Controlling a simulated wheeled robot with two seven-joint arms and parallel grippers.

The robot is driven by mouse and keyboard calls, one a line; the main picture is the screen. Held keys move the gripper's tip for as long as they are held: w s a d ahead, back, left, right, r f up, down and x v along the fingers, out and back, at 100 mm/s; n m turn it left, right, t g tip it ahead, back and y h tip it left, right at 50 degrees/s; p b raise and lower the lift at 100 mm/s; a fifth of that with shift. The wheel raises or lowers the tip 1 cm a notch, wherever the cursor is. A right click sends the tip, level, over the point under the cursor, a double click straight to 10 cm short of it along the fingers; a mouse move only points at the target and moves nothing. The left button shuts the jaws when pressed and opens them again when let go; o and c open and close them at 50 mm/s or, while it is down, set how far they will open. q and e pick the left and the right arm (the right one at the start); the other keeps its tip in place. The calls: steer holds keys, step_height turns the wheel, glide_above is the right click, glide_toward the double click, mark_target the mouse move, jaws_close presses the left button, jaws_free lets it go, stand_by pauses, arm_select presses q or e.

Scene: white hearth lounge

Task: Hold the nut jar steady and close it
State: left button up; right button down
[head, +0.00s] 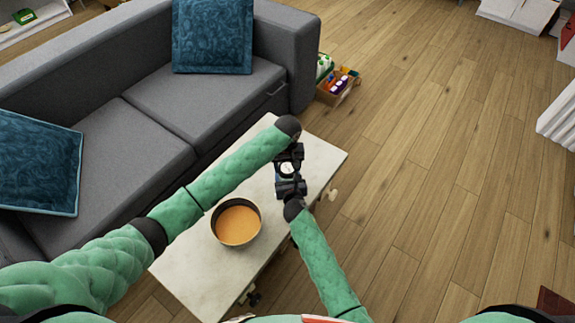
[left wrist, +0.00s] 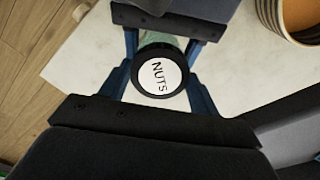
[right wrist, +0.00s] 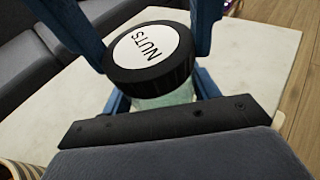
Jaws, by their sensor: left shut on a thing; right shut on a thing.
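The nut jar has a black-rimmed lid with a white disc marked NUTS. The lid (head: 287,169) sits between my grippers over the white table in the head view. It also shows in the left wrist view (left wrist: 157,78) and the right wrist view (right wrist: 150,50). The pale green glass body (right wrist: 165,98) shows just below the lid. My left gripper (head: 289,160) is shut on the lid from the far side. My right gripper (head: 290,182) is shut on the jar body from the near side. The lid is at the jar's mouth; how tight it is cannot be told.
The white table (head: 195,270) also bears a bowl of orange contents (head: 237,222), left of the jar. A grey sofa (head: 150,110) with blue cushions stands along the table's far left side. A box of items (head: 338,85) is on the floor beyond. Wooden floor to the right is open.

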arm_select(q)
steer(key=m, duration=0.4)
steer(key=shift+m, duration=0.3)
steer(key=m, duration=0.5)
steer(key=shift+m, duration=0.4)
steer(key=o, duration=0.9)
steer(key=shift+o, duration=0.2)
steer(key=shift+s, duration=0.1)
steer(key=shift+r, duration=2.25)
steer(key=shift+c, duration=0.4)
